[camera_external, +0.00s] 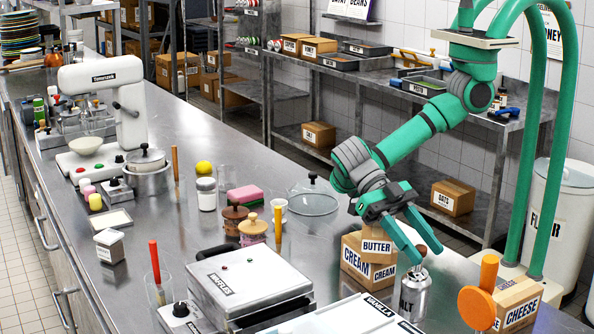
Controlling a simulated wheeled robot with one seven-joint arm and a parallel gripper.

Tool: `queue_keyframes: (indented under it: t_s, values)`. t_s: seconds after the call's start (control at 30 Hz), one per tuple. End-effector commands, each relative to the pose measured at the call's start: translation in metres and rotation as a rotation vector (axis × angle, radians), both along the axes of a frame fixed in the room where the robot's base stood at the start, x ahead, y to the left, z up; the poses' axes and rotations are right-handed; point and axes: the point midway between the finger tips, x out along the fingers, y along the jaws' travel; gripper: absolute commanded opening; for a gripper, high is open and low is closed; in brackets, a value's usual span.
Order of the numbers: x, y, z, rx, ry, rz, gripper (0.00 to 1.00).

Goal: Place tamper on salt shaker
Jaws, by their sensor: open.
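A tamper with a brown knob handle (421,249) stands upright at the right front of the steel counter. Its metal foot appears to rest on top of the silver salt shaker (418,294), which has a partly visible "SALT" label. My gripper (428,257) points down at the tamper, with its two green fingers spread apart around the handle. I cannot tell whether either finger touches the handle. The exact contact between tamper and shaker is too small to see clearly.
Cream (358,267) and butter (377,246) boxes stand close left of the shaker. An orange round-headed object (477,307) and a cheese box (520,306) are at the right. The waffle machine (240,282) and a vanilla-labelled white container (345,318) lie front left.

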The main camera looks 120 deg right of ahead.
Motion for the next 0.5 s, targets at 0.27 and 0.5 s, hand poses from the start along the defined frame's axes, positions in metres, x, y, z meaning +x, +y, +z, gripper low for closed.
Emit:
queue_keyframes:
  t_s: [0.27, 0.5]
  values:
    - [0.003, -0.04, 0.022, 0.001, -0.001, -0.002, 0.4]
    - [0.004, -0.081, 0.044, 0.001, -0.002, -0.001, 0.4]
